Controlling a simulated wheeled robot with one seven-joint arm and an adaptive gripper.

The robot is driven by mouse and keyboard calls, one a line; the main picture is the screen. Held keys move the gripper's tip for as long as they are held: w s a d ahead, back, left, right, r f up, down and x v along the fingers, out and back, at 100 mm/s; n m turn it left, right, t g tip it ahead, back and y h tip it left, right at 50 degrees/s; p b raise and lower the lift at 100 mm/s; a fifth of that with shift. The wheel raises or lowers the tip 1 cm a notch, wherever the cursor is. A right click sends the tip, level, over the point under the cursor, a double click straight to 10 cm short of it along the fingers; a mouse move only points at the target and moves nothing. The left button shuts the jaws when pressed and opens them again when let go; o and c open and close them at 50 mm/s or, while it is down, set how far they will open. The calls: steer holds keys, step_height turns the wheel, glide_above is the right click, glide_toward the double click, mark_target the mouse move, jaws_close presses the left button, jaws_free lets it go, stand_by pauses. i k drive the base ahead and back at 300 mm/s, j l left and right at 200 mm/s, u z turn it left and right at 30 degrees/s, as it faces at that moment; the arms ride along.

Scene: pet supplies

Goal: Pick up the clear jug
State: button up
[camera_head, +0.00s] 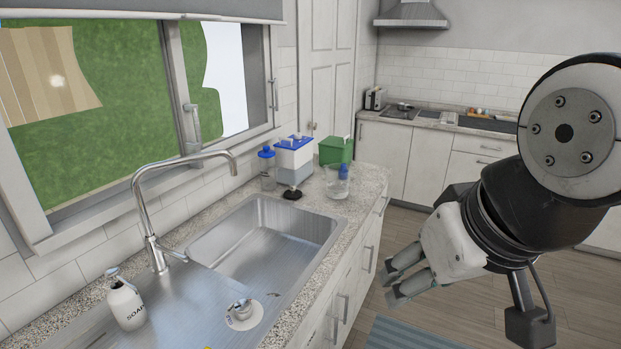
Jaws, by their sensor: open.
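The clear jug (337,186) stands upright on the speckled counter, near its right edge and past the far end of the sink. A blue item shows behind or through its upper part; I cannot tell which. My gripper (392,283) is at the lower right, in front of the cabinets and beyond the counter's edge. It is apart from the jug, to its right and nearer to the camera. Its fingers are open and nothing shows between them.
A blue-lidded bottle (267,170), a white and grey container with a blue lid (294,160), a small black item (292,194) and a green box (336,150) stand close around the jug. The sink (270,245), faucet (147,215) and soap bottle (126,303) are nearer.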

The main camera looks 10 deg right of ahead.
mark_target(339, 176)
steer(key=z, duration=0.25)
steer(key=i+l+z, duration=0.2)
steer(key=i+l, duration=1.45)
